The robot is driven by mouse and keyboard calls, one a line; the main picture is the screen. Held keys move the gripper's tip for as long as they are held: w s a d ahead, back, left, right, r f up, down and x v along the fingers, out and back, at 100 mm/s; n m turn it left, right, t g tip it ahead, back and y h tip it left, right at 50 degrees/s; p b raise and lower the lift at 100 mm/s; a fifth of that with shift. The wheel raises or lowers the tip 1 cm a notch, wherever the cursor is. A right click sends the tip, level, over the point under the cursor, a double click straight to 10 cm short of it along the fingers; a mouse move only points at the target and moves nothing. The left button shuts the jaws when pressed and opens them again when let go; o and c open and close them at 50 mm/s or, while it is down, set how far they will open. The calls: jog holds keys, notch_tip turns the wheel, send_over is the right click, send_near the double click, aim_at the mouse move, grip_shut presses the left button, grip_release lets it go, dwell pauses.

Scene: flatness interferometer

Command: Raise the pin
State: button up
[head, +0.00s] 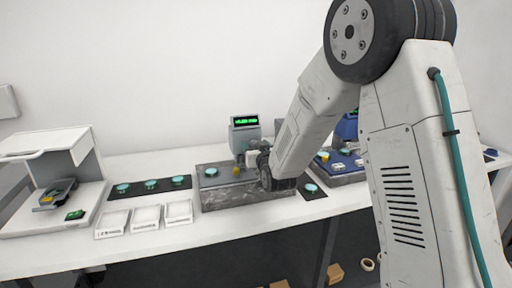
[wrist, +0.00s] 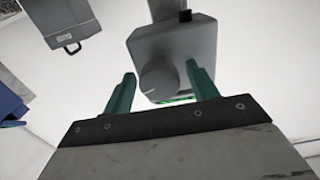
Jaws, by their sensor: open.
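My gripper (wrist: 160,70) is open, with its two green fingers apart in the wrist view. I cannot tell if the fingers touch the knob. In the head view my gripper end is over the granite block (head: 245,197), next to a grey fixture with a small yellow part (head: 236,170). My arm hides part of this fixture. I cannot make out for sure which part is the pin.
A grey readout with a green display (head: 245,122) stands behind the block. A white cabinet (head: 50,170) stands far left. A blue tray (head: 345,162) sits right, partly behind my arm.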

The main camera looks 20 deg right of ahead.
jog(key=c, duration=1)
jog(key=shift+o, duration=0.2)
jog(key=shift+m, duration=0.3)
jog(key=m, duration=0.4)
jog(key=shift+d+m, duration=0.1)
jog(key=shift+m, duration=0.2)
jog(key=m, duration=0.5)
jog(key=shift+d+f, duration=0.1)
jog(key=m, duration=0.5)
jog(key=shift+f+m, duration=0.1)
jog(key=shift+m, duration=0.3)
jog(key=m, duration=0.4)
jog(key=shift+f+m, duration=0.15)
jog(key=shift+m, duration=0.25)
